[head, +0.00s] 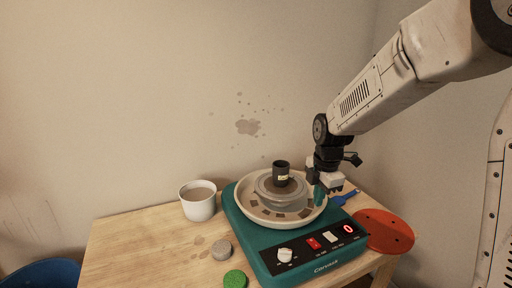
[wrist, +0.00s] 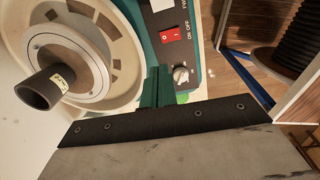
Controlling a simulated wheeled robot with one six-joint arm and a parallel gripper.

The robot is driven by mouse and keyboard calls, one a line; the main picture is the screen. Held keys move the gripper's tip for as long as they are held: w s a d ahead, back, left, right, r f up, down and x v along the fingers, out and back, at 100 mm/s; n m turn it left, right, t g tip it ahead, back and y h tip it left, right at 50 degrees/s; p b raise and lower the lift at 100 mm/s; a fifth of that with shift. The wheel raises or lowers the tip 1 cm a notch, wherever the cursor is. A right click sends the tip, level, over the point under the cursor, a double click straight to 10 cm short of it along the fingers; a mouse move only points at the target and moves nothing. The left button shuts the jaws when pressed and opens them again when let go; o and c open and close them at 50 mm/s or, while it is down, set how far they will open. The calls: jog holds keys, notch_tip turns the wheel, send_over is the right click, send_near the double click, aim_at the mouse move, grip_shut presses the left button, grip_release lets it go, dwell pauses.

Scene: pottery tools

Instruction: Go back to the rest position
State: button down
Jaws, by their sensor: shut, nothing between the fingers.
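My gripper (head: 319,195) is shut and empty, with its teal fingers pointing down over the right rim of the pottery wheel's splash pan. The teal fingers also show together in the wrist view (wrist: 156,86). The teal pottery wheel (head: 318,256) stands on the wooden table. A small dark cup with a pale label (head: 281,170) stands upright on the grey wheel head, left of my gripper and apart from it. The cup (wrist: 43,90) also shows at the left of the wrist view. Whether the fingertips touch the pan cannot be told.
A white bucket of greyish liquid (head: 198,201) stands left of the wheel on the table (head: 150,249). An orange-red disc (head: 384,231) and blue-handled tool (head: 343,198) lie right. The wall is behind.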

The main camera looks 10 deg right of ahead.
jog(key=s+r+m, duration=0.3)
jog(key=s+m, duration=0.4)
jog(key=s, duration=0.3)
jog(key=s+d+r+m, duration=0.1)
jog(key=s+r+m, duration=0.3)
jog(key=s, duration=0.6)
jog(key=s+r+m, duration=0.4)
jog(key=s+m, duration=0.5)
jog(key=s, duration=0.1)
jog(key=shift+s+d+r+m, duration=0.15)
jog(key=shift+s+d+m, duration=0.1)
jog(key=shift+d+m, duration=0.1)
